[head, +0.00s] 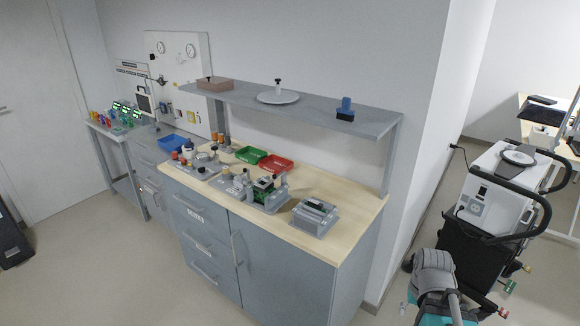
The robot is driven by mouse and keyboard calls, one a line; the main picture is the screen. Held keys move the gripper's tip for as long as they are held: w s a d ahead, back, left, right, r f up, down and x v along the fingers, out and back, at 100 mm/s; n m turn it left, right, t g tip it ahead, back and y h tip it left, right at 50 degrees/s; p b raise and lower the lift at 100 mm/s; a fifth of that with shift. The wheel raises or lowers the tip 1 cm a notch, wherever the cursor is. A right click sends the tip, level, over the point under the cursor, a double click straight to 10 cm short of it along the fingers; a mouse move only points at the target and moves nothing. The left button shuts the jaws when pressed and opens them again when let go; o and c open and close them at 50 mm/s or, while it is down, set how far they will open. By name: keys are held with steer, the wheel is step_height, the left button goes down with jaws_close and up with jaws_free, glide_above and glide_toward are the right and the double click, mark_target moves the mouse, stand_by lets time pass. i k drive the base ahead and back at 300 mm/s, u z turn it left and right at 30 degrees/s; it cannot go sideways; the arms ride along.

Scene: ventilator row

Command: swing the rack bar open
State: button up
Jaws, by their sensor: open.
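I cannot make out with certainty which part is the rack bar. A grey rack-like block (314,216) with dark and pale strips across its top sits at the right front of the wooden bench top. Left of it stands a grey fixture (268,194) holding a green part, with small upright pieces around it. Whether a bar on either one is open or shut is too small to tell. My grey arm shows at the bottom right, away from the bench. My gripper's fingers are not visible.
A grey shelf (300,105) overhangs the bench (345,235), bearing a box, a round plate and a blue block. Green (250,154) and red (276,163) trays lie behind the fixtures. A white-and-black cart (497,195) stands at the right. The floor before the bench is clear.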

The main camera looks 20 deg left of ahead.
mark_target(274, 176)
steer(key=u, duration=0.35)
steer(key=i, duration=1)
steer(key=u, duration=0.8)
